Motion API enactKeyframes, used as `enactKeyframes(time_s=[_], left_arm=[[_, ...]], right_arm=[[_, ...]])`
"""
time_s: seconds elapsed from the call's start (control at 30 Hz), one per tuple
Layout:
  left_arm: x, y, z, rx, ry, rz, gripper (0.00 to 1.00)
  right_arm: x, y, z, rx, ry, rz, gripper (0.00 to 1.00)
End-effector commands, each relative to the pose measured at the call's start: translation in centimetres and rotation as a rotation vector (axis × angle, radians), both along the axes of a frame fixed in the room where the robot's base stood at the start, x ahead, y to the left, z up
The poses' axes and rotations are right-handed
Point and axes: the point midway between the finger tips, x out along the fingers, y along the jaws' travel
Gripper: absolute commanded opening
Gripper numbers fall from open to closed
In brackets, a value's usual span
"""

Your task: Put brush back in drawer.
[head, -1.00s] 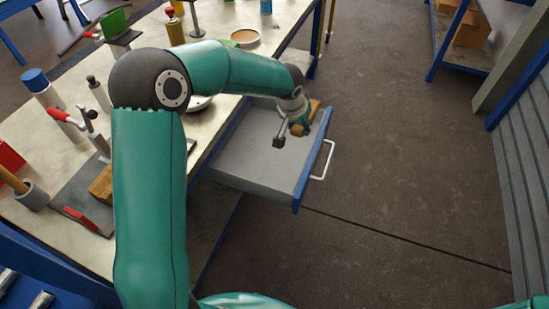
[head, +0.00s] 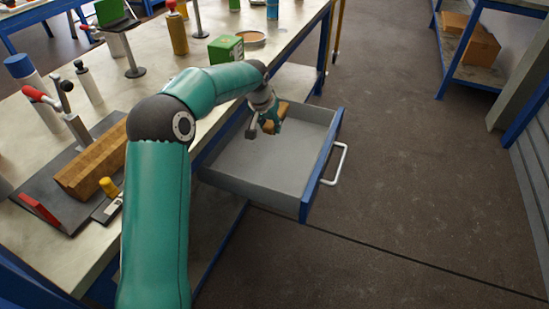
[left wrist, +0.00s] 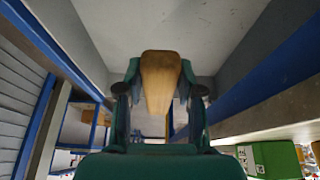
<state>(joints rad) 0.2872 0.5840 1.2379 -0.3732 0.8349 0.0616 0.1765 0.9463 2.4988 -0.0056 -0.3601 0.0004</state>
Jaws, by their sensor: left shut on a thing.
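The drawer is pulled out from the bench; its grey floor (head: 250,160) is bare and its blue front (head: 322,165) carries a white handle (head: 335,164). My left gripper (head: 268,125) is over the far part of the drawer, shut on the brush (head: 279,116), whose light wooden body shows. In the left wrist view the wooden brush (left wrist: 160,80) sits between both fingers, with the drawer's grey floor (left wrist: 150,25) beyond it. I cannot tell whether the brush touches the floor; its bristles are hidden. My right gripper is out of view.
The bench top (head: 95,205) beside the drawer holds a wooden block (head: 92,160), a red-handled clamp (head: 60,110), a green box (head: 226,48) and a round dish (head: 252,38). A shelf with a cardboard box (head: 470,40) stands at the back right. The floor right of the drawer is clear.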

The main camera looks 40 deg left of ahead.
Motion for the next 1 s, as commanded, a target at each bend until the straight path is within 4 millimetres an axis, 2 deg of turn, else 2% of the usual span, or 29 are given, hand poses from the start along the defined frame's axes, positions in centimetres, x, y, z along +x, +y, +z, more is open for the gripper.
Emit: enactKeyframes(time_s=[0.03, 0.13, 0.23, 0.47, 0.7, 0.8, 1.0], left_arm=[[-0.1, 0.0, -1.8, -0.001, 0.003, 0.001, 0.00], [-0.1, 0.0, -3.9, -0.002, 0.003, 0.001, 0.00], [0.0, 0.0, -5.2, 0.000, 0.000, 0.000, 0.00], [0.0, 0.0, -6.9, 0.000, 0.000, 0.001, 0.00], [0.0, -0.1, -10.7, 0.000, 0.000, 0.000, 0.00], [0.0, -0.1, -11.5, 0.000, -0.001, 0.000, 0.00], [0.1, -0.1, -11.6, 0.000, -0.003, 0.000, 0.00]], right_arm=[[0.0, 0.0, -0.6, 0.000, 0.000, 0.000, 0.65], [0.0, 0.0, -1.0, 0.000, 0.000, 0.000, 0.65], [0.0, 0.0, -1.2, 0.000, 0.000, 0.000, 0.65], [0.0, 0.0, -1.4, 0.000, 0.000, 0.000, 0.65], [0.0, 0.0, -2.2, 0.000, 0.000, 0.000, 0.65], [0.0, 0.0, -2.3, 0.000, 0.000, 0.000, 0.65], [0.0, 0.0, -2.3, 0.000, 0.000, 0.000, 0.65]])
